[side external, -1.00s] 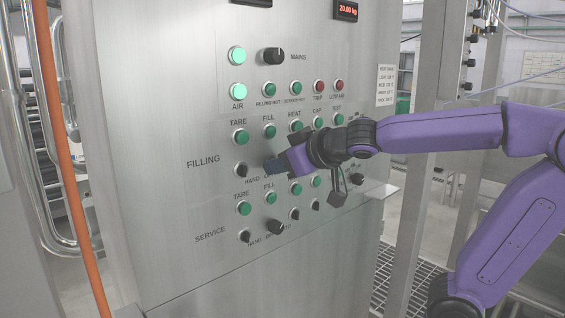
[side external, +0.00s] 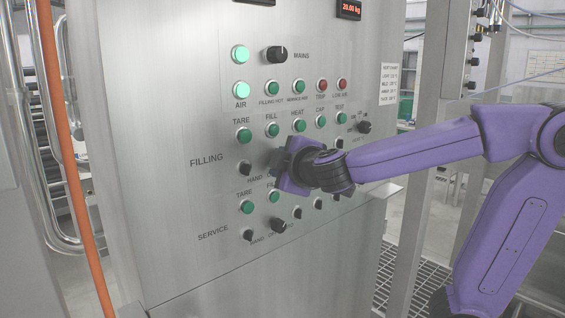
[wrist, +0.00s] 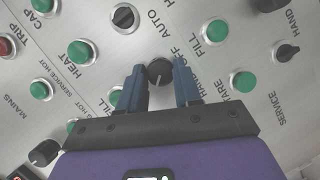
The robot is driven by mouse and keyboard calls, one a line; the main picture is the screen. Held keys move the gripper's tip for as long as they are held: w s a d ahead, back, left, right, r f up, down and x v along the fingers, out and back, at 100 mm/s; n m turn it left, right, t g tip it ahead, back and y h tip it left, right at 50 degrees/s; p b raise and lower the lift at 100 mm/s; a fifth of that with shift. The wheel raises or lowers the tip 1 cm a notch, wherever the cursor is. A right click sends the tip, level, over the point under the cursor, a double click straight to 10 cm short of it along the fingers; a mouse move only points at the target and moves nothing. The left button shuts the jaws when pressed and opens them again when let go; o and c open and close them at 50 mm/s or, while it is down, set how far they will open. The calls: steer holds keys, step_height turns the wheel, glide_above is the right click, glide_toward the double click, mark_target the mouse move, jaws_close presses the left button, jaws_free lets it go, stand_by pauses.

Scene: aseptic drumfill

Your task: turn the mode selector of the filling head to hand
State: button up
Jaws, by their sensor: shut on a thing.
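The filling head's mode selector is a round black knob (wrist: 160,72) with a pale pointer line, in the middle of the wrist view. The HAND, OFF and AUTO lettering around it is partly covered by my fingers. My gripper (wrist: 161,82) has one blue finger on each side of the knob and is shut on it. In the side external view my gripper (side external: 277,160) is against the panel in the FILLING row, right of the HAND lettering. There it hides the selector, so its pointer can only be seen in the wrist view.
The steel panel (side external: 165,130) carries several green buttons and other black knobs close by. The SERVICE selector (side external: 278,226) is below my gripper. The MAINS knob (side external: 276,54) is above. A small ledge (side external: 386,190) sticks out at the panel's right.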

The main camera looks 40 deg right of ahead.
steer(key=shift+a+f+n+t+h, duration=0.15)
steer(key=shift+n+t+h, duration=0.5)
steer(key=shift+n, duration=1.05)
steer(key=shift+h, duration=0.25)
steer(key=o, duration=1)
steer(key=shift+o, duration=0.2)
steer(key=v, duration=1.7)
steer(key=shift+s, duration=0.3)
